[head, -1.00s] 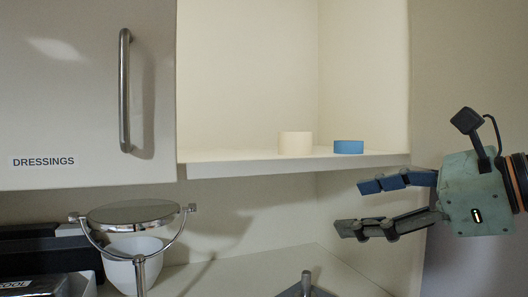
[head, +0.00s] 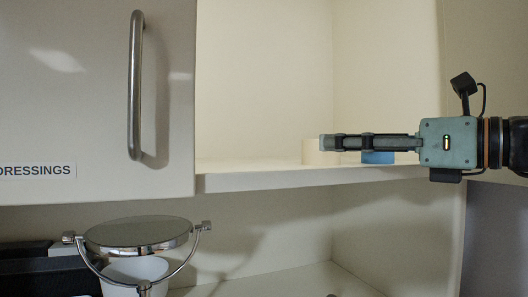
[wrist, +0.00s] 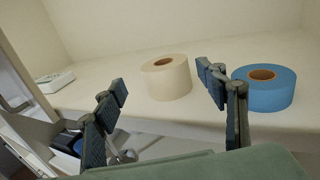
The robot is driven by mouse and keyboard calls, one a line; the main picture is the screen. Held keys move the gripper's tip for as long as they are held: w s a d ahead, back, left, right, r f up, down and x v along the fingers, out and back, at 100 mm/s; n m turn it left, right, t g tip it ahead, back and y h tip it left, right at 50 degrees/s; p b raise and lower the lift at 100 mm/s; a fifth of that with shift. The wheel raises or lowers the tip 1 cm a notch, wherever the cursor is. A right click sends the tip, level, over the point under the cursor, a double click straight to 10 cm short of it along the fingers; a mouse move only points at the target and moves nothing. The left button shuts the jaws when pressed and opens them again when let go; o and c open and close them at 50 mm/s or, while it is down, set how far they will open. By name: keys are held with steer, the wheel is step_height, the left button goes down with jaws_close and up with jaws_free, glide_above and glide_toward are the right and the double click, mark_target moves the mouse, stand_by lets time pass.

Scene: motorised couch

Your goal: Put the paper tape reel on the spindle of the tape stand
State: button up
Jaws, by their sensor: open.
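The cream paper tape reel (wrist: 166,80) lies flat on the shelf in the wrist view, its brown core facing up. In the head view it (head: 310,152) is partly hidden behind my fingers. My gripper (wrist: 160,80) is open and empty, its fingers spread toward the shelf's front edge with the cream reel between their lines, seemingly just beyond the tips. In the head view my gripper (head: 326,143) is level and seen edge-on at reel height. Only a tiny tip at the bottom edge of the head view may be the tape stand's spindle (head: 333,295).
A blue tape reel (wrist: 264,88) lies on the shelf (head: 270,182) just right of my right finger. A closed cabinet door with a handle (head: 135,85) is on the left. A round mirror (head: 138,232) and white cup (head: 135,270) stand below.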

mark_target(311, 156)
steer(key=x, duration=0.6)
steer(key=shift+w+d+r+p, duration=0.2)
steer(key=shift+w+d+p, duration=0.05)
steer(key=shift+p, duration=0.1)
steer(key=c, duration=1.3)
steer(key=shift+o, duration=0.2)
